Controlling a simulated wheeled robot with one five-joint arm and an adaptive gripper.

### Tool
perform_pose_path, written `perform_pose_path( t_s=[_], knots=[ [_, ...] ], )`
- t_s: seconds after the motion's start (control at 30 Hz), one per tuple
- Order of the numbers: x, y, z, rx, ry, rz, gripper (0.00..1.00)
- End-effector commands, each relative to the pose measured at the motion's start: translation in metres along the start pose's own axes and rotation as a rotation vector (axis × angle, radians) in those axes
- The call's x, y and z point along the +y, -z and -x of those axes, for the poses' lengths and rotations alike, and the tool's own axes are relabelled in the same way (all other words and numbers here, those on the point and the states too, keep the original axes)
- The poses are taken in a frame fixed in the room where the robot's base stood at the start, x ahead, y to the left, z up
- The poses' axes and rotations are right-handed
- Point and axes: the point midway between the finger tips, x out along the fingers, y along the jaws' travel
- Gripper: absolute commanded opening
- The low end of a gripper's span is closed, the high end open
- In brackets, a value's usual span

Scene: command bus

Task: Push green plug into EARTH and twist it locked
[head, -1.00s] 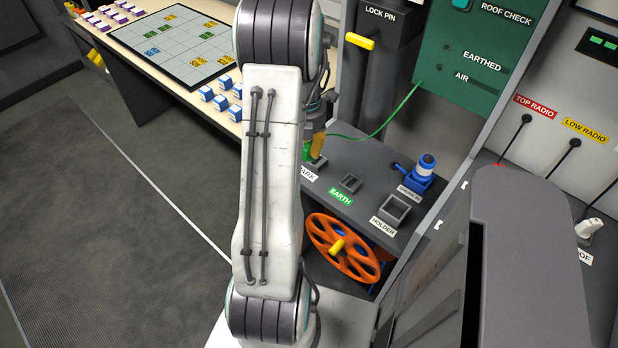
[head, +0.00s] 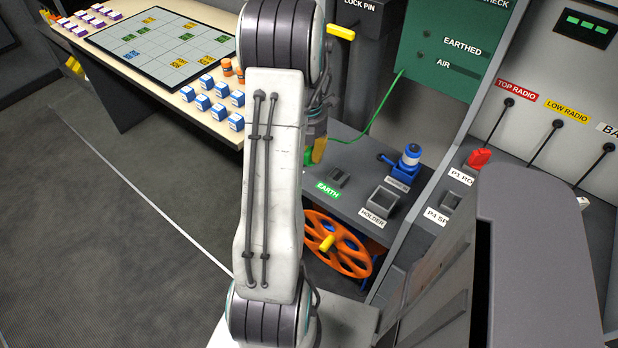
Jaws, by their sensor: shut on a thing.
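The green plug (head: 308,157), with a yellow part beside it, shows just right of my arm, partly hidden. My gripper (head: 317,128) is mostly behind my arm and is shut on the plug. The EARTH socket (head: 340,178) is a small dark block on the grey bench, with a green EARTH label (head: 328,190) in front. The plug is to the left of the socket and apart from it in the picture; its height over the bench is unclear. A green cable (head: 380,124) runs from the green cabinet down behind my arm.
The HOLDER box (head: 382,202) and a blue device (head: 405,163) stand right of the socket. An orange wheel (head: 338,245) is below the bench front. A green cabinet (head: 450,85) stands behind. A grey block fills the lower right.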

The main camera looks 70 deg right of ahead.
Motion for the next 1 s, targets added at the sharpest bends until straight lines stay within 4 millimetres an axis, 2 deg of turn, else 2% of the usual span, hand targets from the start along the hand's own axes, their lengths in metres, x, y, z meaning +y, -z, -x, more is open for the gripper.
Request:
perform_pose_path(
  t_s=[1.0],
  knots=[
    [0.0,0.0,-0.036,0.0,0.0,0.001,0.0]
  ],
)
